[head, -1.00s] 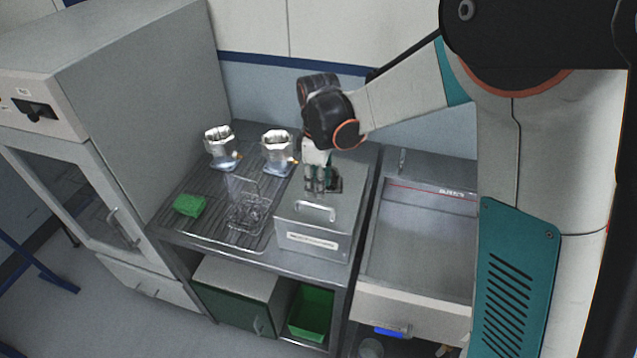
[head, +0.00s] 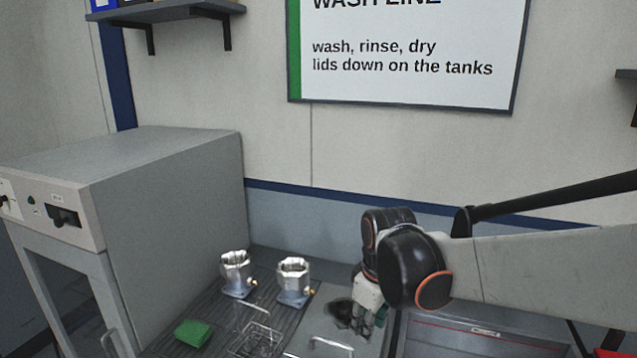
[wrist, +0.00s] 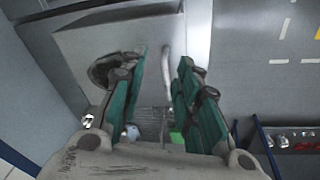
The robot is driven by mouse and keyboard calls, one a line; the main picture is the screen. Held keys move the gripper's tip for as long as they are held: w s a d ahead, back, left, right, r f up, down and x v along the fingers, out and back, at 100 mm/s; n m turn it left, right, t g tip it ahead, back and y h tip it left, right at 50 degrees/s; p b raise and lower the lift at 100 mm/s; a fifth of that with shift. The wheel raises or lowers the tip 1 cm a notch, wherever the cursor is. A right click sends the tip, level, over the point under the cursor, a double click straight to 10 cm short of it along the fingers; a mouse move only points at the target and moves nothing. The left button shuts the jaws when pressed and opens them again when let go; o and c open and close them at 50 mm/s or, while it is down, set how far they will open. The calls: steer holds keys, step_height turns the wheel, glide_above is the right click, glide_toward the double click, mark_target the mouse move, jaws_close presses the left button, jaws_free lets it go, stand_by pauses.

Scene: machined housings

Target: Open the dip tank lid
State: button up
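The dip tank lid (head: 312,326) is a flat grey metal plate, lying down on the tank. Its bar handle (head: 331,346) is near the front, cut by the bottom edge of the head view. My gripper (head: 376,322) points down by the lid's right side, behind and right of the handle. In the wrist view, the teal fingers of my gripper (wrist: 163,58) are spread and empty. The handle (wrist: 166,68) appears between them, but I see no contact. The tank's front is out of view.
Two metal housings (head: 236,272) (head: 293,281) stand left of the lid on the ribbed drainer. A wire basket (head: 255,340) and a green block (head: 193,333) are in front. A grey cabinet (head: 170,200) stands left. A basin (head: 470,340) lies right. The wall is behind.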

steer(key=s+d+f+m+t+b, duration=0.2)
steer(key=s+d+f+m+b, duration=0.1)
steer(key=s, duration=0.5)
steer(key=s+d+f+m+t+b, duration=0.2)
steer(key=s+d+f+m+b, duration=0.2)
steer(key=s+d+m+b, duration=0.2)
steer(key=shift+s+d+t+b, duration=0.3)
steer(key=shift+s+t+b, duration=0.1)
steer(key=shift+s+b, duration=0.65)
steer(key=shift+s+d+f+m, duration=0.1)
steer(key=shift+s+f+m, duration=0.15)
steer(key=shift+m, duration=0.15)
steer(key=shift+c, duration=1.1)
steer(key=c, duration=0.4)
jaws_close()
